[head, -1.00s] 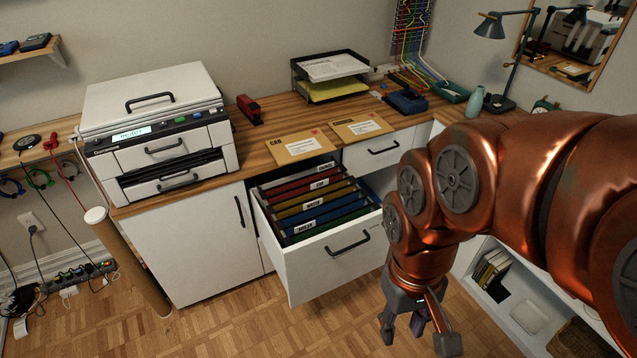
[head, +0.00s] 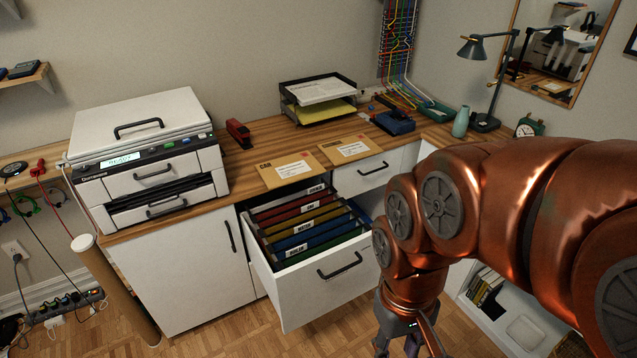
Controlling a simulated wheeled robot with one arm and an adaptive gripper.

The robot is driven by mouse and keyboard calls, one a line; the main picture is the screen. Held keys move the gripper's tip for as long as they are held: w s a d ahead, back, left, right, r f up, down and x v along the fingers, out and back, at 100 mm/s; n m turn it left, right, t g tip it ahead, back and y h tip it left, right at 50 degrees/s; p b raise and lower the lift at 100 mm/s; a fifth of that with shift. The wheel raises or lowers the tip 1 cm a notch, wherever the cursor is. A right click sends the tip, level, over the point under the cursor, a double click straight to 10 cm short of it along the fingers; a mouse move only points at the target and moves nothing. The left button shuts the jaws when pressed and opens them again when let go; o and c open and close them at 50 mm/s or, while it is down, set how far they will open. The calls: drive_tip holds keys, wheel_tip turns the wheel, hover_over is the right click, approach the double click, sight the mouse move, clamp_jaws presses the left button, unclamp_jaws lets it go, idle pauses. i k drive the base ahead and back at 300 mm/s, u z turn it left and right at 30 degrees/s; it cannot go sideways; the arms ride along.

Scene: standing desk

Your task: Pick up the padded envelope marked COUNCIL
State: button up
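Two padded tan envelopes lie flat on the wooden desk top behind the open drawer. The right envelope (head: 346,149) has a white address label and a longer dark marking, too small to read surely but likely COUNCIL. The left envelope (head: 288,169) bears a short word that looks like CAR. My gripper (head: 402,348) hangs fingers down at the bottom edge, in front and to the right of the drawer, well below and apart from both envelopes. Its fingers look spread and empty; their tips are partly cut off by the picture edge.
An open drawer (head: 318,293) of labelled hanging files juts out below the envelopes. A printer (head: 150,160) stands at left, with a red stapler (head: 239,133) beside it. A paper tray (head: 318,101), blue hole punch (head: 394,122), vase (head: 461,121) and lamp (head: 486,123) stand behind and right.

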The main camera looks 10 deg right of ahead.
sight(349, 149)
drive_tip(key=z, duration=1.9)
drive_tip(key=i, duration=1.85)
drive_tip(key=u, duration=3.15)
